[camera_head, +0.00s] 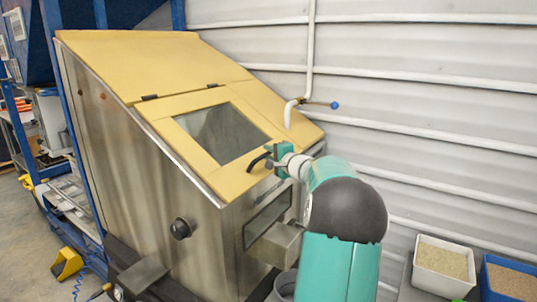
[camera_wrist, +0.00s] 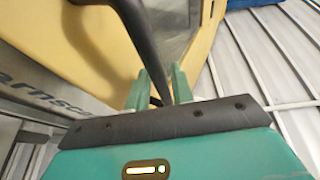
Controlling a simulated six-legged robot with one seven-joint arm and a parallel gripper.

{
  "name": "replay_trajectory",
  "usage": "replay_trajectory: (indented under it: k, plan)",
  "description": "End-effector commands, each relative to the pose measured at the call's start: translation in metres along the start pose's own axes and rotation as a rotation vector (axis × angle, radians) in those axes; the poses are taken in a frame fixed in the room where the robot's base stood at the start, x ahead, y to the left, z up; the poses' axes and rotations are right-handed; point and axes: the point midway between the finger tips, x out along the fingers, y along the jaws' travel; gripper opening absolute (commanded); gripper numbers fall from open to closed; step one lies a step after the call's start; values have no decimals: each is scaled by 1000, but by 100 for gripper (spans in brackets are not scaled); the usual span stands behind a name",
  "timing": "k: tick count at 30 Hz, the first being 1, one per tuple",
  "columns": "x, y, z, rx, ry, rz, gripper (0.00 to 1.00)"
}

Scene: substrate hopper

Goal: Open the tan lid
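The tan lid (camera_head: 182,143) lies closed on the sloped top of a steel hopper, with a grey window (camera_head: 222,133) in it and two dark hinges along its upper edge. A black curved handle (camera_head: 258,161) stands near the lid's lower right edge. It also shows large in the wrist view (camera_wrist: 138,35). My gripper (camera_head: 276,158) is at this handle. In the wrist view, its two green fingers (camera_wrist: 160,80) stand apart on either side of the handle, and I see no firm contact on both sides. The far part of the handle is partly hidden.
The steel hopper (camera_head: 150,190) has a dark knob (camera_head: 182,228) on its side. A white pipe with a blue-tipped lever (camera_head: 334,105) runs down the ribbed wall close behind the lid. Bins of grain (camera_head: 443,262) stand at lower right. Blue shelving is at left.

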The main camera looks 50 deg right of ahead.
Motion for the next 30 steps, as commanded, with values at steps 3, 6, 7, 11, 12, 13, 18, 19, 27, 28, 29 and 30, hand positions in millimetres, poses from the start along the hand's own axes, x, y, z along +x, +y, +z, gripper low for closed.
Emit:
replay_trajectory:
  k: [3, 6, 7, 11, 12, 13, 18, 19, 27, 28, 29, 30]
  plan:
    - [7, 0, 0, 0, 0, 0, 23]
    - [8, 0, 0, 0, 0, 0, 23]
    - [7, 0, 0, 0, 0, 0, 23]
    - [7, 0, 0, 0, 0, 0, 21]
    - [7, 0, 0, 0, 0, 1, 14]
    - [7, 0, 0, 0, 0, 0, 8]
    - [7, 0, 0, 0, 0, 0, 0]
    - [7, 0, 0, 0, 0, 0, 0]
    - [2, -5, -2, -8, 1, 9, 0]
    - [0, -6, -2, -9, 1, 12, 0]
    - [-1, -7, -3, -9, 2, 15, 0]
    - [-3, -9, -4, -13, 1, 21, 0]
